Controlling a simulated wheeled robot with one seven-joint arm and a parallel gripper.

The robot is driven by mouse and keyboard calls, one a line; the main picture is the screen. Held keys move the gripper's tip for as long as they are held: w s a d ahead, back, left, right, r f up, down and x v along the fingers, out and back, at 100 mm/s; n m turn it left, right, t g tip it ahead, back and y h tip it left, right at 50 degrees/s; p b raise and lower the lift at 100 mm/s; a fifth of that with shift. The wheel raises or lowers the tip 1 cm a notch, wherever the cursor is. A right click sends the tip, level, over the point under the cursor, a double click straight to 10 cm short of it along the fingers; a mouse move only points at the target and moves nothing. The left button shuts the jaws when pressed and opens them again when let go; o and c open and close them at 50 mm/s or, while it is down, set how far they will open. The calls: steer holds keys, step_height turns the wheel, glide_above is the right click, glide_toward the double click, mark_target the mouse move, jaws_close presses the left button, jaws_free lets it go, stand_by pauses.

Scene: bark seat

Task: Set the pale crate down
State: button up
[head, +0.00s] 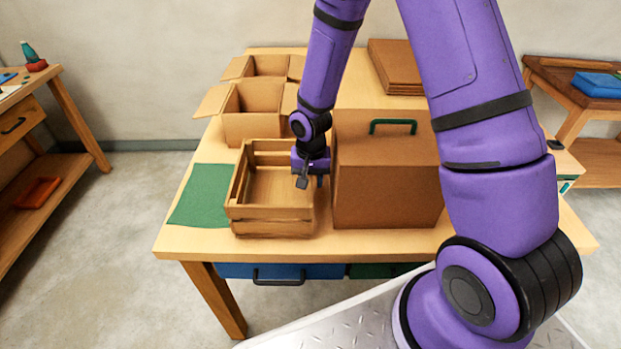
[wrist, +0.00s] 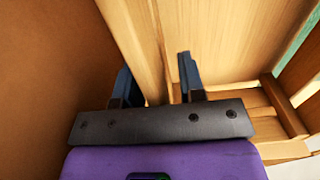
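The pale crate (head: 272,222), open-topped and slatted, appears to rest upright and empty on the wooden table. It stands against or over the right side of a green mat (head: 202,196); the exact overlap is hidden. My gripper (head: 310,183) is at the crate's right wall. In the wrist view, the fingers of my gripper (wrist: 157,82) are apart, one on each side of the crate's wall (wrist: 142,35), with a gap visible beside the wall. The crate's inside shows to the right there.
A large brown box (head: 385,190) with a green handle stands close to the crate's right. Open cardboard boxes (head: 252,112) stand behind it, and flat brown boards (head: 394,66) lie at the back. The green mat's left part and the table's front strip (head: 330,243) are bare.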

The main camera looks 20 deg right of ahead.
steer(key=shift+r, duration=0.1)
step_height(320, 180, up, 11)
steer(key=shift+f, duration=0.15)
steer(key=shift+d+r, duration=0.1)
steer(key=shift+r, duration=1.05)
steer(key=s+d+r+n+t, duration=0.15)
steer(key=s+r, duration=0.25)
steer(key=r, duration=0.4)
steer(key=s+d+r+n+t, duration=0.1)
steer(key=s+d+r, duration=0.2)
steer(key=s+r, duration=0.35)
steer(key=s+d+r+n+t, duration=0.2)
steer(key=s+r, duration=0.8)
steer(key=s, duration=0.3)
steer(key=shift+s+r+t, duration=0.15)
steer(key=shift+s+t, duration=0.1)
steer(key=shift+t, duration=0.1)
steer(key=shift+d, duration=0.1)
